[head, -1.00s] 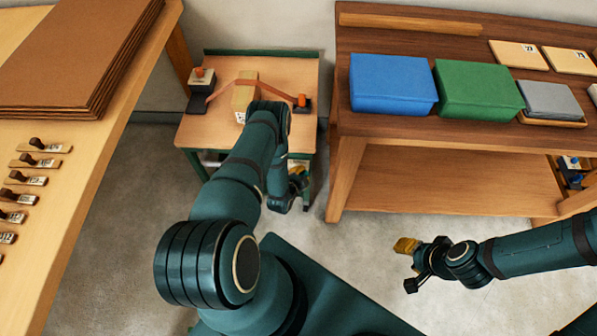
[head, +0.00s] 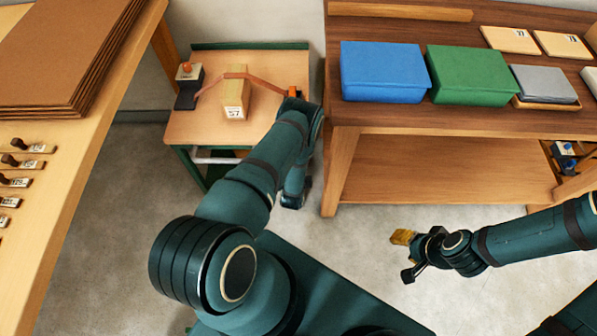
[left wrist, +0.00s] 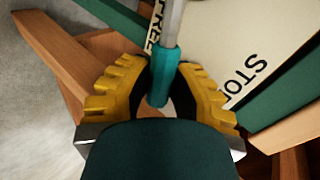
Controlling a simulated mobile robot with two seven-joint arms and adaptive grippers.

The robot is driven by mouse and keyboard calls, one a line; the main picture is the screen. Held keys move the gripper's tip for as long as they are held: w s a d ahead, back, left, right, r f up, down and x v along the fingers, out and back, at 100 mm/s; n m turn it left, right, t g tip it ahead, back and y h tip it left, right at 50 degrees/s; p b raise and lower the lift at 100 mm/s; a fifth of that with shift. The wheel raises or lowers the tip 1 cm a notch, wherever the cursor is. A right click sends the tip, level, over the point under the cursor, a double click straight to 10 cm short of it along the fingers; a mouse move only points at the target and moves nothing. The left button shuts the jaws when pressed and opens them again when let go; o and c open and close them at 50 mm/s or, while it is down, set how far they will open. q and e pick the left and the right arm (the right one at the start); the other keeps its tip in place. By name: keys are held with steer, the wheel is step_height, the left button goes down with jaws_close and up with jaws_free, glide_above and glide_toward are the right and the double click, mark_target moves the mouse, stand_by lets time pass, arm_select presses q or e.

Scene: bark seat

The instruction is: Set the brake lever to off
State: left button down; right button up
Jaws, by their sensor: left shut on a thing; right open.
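The brake lever (left wrist: 158,82) shows in the left wrist view as a metal rod with a teal grip. My left gripper (left wrist: 160,92) has its yellow-padded fingers closed around the teal grip. Behind it is a cream plate (left wrist: 225,35) marked FREE and STOP. The rod lies beside the partly covered word FREE; STOP is to the right, apart from it. In the head view my left arm hides this gripper and the lever, near the right side of the small cart (head: 207,130). My right gripper (head: 408,256) is open and empty over the floor.
On the cart, an orange strap (head: 265,80) crosses a block (head: 237,97) marked 57. The wooden bench (head: 440,125) at right bears a blue box (head: 383,72) and a green box (head: 470,75). A table (head: 75,170) stands left. Floor between is clear.

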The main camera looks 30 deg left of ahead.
arm_select(q)
steer(key=shift+s, duration=0.1)
steer(key=c, duration=0.8)
jaws_free()
steer(key=shift+c, duration=0.2)
steer(key=v, duration=1.2)
